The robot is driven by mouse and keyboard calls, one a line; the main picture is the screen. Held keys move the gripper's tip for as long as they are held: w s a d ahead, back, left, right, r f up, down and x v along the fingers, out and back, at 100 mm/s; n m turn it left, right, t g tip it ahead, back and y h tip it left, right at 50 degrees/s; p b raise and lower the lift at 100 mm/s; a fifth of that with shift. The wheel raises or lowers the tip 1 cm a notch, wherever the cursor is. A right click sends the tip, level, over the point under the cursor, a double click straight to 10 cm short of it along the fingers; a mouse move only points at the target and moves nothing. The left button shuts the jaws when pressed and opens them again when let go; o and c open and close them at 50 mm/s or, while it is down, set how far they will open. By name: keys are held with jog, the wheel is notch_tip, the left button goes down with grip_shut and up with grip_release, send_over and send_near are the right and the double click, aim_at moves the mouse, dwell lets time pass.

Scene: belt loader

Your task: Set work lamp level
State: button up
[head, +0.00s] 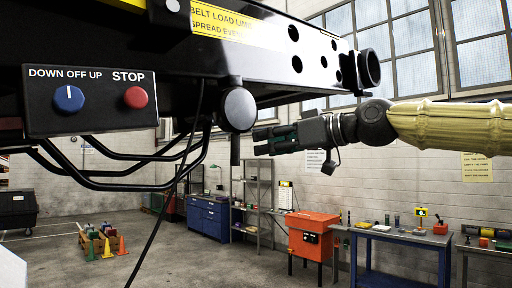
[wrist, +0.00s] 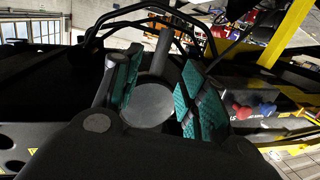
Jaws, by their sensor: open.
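A dark grey round-faced piece (head: 238,108), which I take to be the work lamp, hangs under the black beam in the head view. A short stub (head: 235,150) points straight down from it. My gripper (head: 262,139) is just right of the stub, roughly horizontal. Its jaws are open and empty, with teal pads. In the wrist view the round piece (wrist: 147,103) and its stub (wrist: 163,52) show between the two pads of my gripper (wrist: 158,78). I cannot tell whether either pad touches it.
A control box (head: 90,100) with a blue knob and red STOP button is at left. Black bent bars (head: 125,175) and a hanging cable (head: 172,190) are below the beam (head: 270,50). An orange cabinet (head: 313,236) and blue table (head: 400,236) stand farther back.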

jog(key=shift+v, duration=0.9)
